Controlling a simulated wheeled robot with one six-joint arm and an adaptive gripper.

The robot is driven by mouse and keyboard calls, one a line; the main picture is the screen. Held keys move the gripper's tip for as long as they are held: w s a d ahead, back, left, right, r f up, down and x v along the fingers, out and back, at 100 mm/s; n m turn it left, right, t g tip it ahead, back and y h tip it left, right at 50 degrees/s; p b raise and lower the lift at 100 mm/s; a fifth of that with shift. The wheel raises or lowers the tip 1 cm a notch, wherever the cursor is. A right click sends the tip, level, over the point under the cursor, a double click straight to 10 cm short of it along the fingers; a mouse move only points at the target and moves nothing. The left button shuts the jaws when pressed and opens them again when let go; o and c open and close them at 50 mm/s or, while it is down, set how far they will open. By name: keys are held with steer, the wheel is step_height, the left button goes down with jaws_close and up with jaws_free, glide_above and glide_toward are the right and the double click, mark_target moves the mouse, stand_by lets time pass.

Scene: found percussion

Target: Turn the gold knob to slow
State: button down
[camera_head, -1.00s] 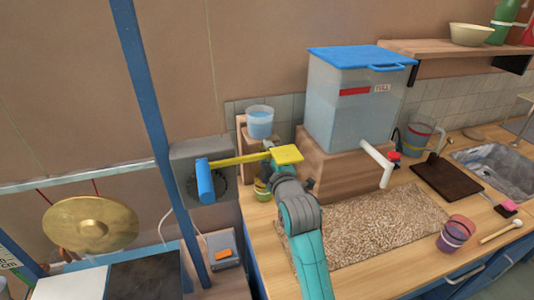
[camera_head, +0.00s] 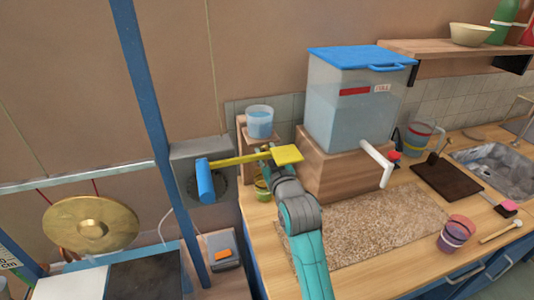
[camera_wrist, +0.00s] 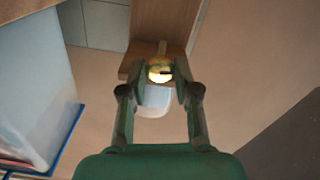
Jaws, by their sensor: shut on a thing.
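The gold knob (camera_wrist: 160,71) shows in the wrist view as a small round pale-gold piece with a dark mark on it. It sits in front of a wooden stand (camera_wrist: 183,22). My gripper (camera_wrist: 160,78) has a finger on each side of the knob and is shut on it. In the head view, the wooden stand (camera_head: 242,134) is at the counter's left end, and my gripper (camera_head: 267,153) reaches to it beneath a yellow paddle. The knob is hidden there, and I cannot read any slow marking.
A clear cup of water (camera_head: 260,122) stands on the stand. A yellow paddle (camera_head: 287,154) on a blue-ended lever (camera_head: 205,182) crosses close to my gripper. A large water tank (camera_head: 350,105) stands to the right. A gong (camera_head: 90,224) hangs at left.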

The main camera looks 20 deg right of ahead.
steer(key=shift+f+m, duration=0.1)
steer(key=shift+m, duration=1)
steer(key=c, duration=0.9)
jaws_free()
steer(key=shift+o, duration=0.2)
steer(key=s, duration=1.2)
